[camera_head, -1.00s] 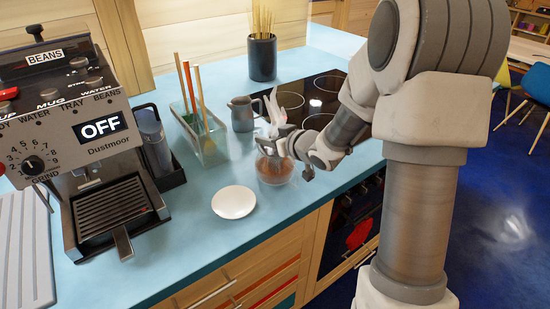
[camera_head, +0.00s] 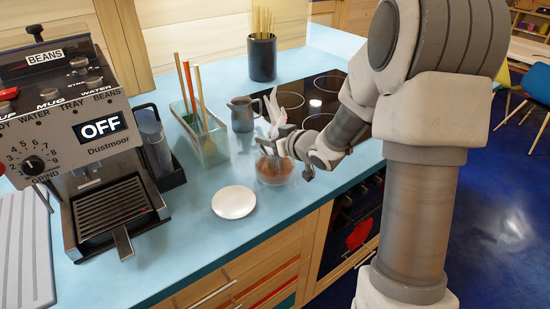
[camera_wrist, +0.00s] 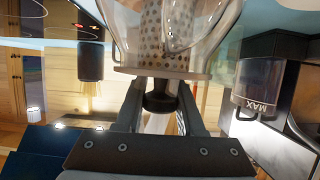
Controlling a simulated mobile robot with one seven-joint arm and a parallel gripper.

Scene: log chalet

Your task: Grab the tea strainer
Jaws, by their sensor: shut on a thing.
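The glass teapot (camera_head: 275,174) with brown liquid stands on the blue counter beside the hob. The tea strainer (camera_wrist: 167,32) shows in the wrist view as a perforated metal cylinder inside the clear glass, with a dark knob (camera_wrist: 160,103) at its end. My gripper (camera_head: 277,147) is over the top of the teapot; its fingers also show in the wrist view (camera_wrist: 160,108), shut on the knob from both sides. The strainer is still within the glass. In the head view the strainer is hard to make out behind my gripper.
A white saucer (camera_head: 234,202) lies in front of the teapot. A grey jug (camera_head: 242,114), a glass box of utensils (camera_head: 210,150) and a black pot of sticks (camera_head: 262,58) stand behind. The coffee machine (camera_head: 85,130) is at left, the hob (camera_head: 325,88) behind right.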

